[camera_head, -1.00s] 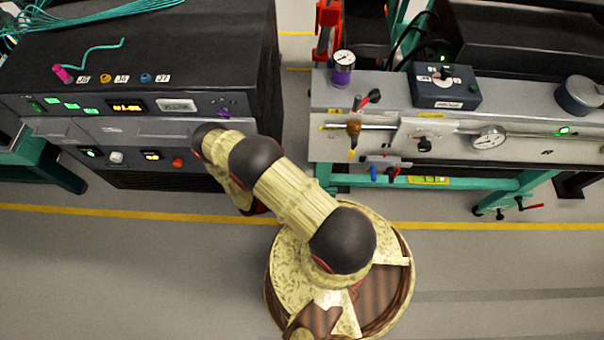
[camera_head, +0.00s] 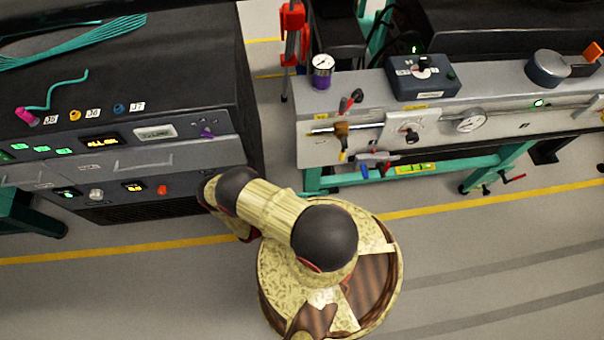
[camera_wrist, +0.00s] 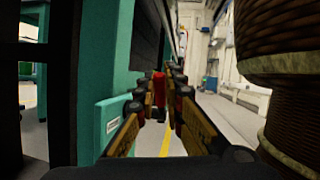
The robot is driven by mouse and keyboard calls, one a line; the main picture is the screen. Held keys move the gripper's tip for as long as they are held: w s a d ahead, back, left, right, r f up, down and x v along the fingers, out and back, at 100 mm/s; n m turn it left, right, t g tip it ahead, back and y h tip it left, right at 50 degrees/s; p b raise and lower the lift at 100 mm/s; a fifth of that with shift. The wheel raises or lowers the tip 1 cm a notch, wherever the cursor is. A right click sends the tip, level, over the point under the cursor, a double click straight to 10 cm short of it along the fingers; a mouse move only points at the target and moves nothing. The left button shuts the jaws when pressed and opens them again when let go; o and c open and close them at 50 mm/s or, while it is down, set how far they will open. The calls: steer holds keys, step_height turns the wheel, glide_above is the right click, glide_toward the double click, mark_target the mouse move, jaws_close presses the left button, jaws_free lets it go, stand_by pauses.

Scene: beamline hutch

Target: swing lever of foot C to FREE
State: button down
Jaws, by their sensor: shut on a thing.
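In the wrist view my gripper (camera_wrist: 160,108) reaches forward beside a teal post. Its two fingers are closed in on a red handle (camera_wrist: 159,82), which looks like the lever grip. The lever's pivot and any FREE marking are hidden or too small to read, and I cannot read a foot letter. In the head view my forearm reaches left toward the black rack's lower front, and the gripper itself is hidden under the arm. Another red-handled lever (camera_head: 513,179) shows at a teal foot of the right-hand bench, well away from my arm.
The teal post (camera_wrist: 108,65) with a pale label plate stands close on the left in the wrist view. The black instrument rack (camera_head: 170,75) is at left and the grey bench (camera_head: 340,100) at right in the head view. Floor with a yellow line (camera_head: 440,209) is clear in front.

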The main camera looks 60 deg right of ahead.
stand_by(0.3)
steer(key=c, duration=2)
jaws_free()
steer(key=shift+o, duration=0.6)
steer(key=v, duration=1.2)
steer(key=shift+s, duration=0.1)
